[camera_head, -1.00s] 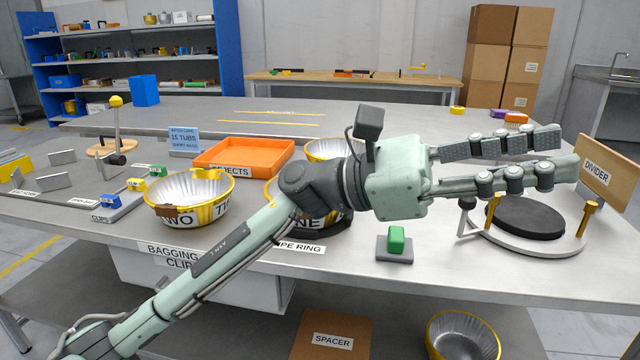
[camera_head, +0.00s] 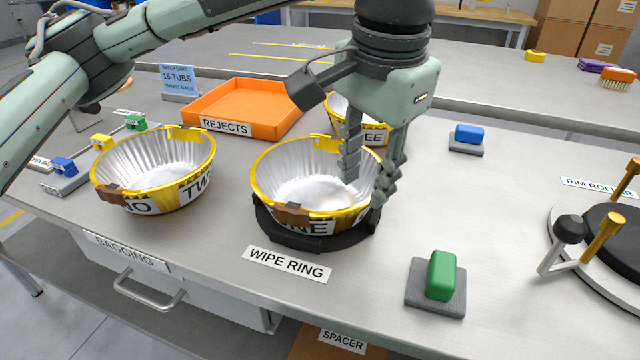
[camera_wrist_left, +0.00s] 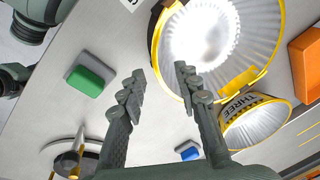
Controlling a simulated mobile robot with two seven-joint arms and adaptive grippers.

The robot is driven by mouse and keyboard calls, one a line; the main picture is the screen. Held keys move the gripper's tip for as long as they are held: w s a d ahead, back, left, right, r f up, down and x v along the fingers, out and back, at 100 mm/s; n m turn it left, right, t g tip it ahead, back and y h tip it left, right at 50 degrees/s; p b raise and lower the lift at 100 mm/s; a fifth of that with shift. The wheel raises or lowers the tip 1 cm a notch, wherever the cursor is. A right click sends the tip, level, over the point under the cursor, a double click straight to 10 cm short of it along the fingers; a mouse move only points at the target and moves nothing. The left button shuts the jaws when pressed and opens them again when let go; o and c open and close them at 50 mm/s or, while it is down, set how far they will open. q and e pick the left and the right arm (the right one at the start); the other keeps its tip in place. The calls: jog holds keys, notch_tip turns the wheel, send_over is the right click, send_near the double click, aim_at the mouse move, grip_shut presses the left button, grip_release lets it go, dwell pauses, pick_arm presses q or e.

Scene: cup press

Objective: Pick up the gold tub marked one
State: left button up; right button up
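The gold tub marked one (camera_head: 290,185), with a ribbed silver inside and a brown clip at its front rim, sits upright in the black wipe ring (camera_head: 310,240). My left gripper (camera_head: 371,190) points down at the tub's right rim, its fingers apart. One finger shows over the inside of the tub, the other outside the rim. In the left wrist view the tub's gold rim (camera_wrist_left: 156,40) runs between the two separated fingertips (camera_wrist_left: 158,80). Contact with the rim cannot be told. My right gripper is not in view.
Tub two (camera_head: 150,175) stands to the left and tub three (camera_head: 350,110) behind. The orange rejects tray (camera_head: 250,95) is at the back. A green block (camera_head: 441,275) and a blue block (camera_head: 468,134) sit to the right, before the rim roller (camera_head: 615,240).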

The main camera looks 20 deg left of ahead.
aim_at(359, 197)
pick_arm(q)
jog(key=f, duration=0.3)
jog(key=w+f, duration=0.1)
jog(key=shift+w+a+f, duration=0.1)
jog(key=shift+a+f, duration=0.15)
jog(key=shift+a, duration=0.15)
jog(key=c, duration=0.7)
